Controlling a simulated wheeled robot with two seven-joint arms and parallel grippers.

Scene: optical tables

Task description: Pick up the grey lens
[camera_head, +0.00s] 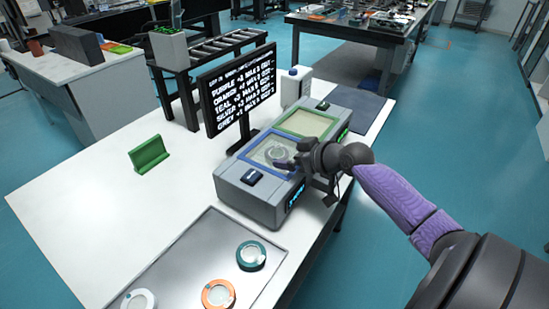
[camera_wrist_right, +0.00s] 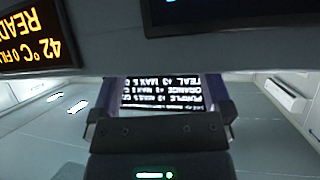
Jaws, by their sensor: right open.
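A round, pale grey lens (camera_head: 276,152) shows inside the blue-framed well of the grey two-well device (camera_head: 244,207) in the head view. My right gripper (camera_head: 284,164) is at the front edge of that well, close beside the lens and partly over it. In the right wrist view my right gripper (camera_wrist_right: 161,105) is open, and only upside-down screen text shows between its fingers. I cannot make out the lens there, nor tell whether the fingers touch it. My left gripper is not in view.
A metal tray (camera_head: 190,262) holds a teal ring lens (camera_head: 251,256), an orange one (camera_head: 218,294) and a whitish one (camera_head: 138,300). A black text screen (camera_head: 237,92) stands behind the device. A green holder (camera_head: 149,154) and a white bottle (camera_head: 293,88) stand on the white table (camera_head: 85,200).

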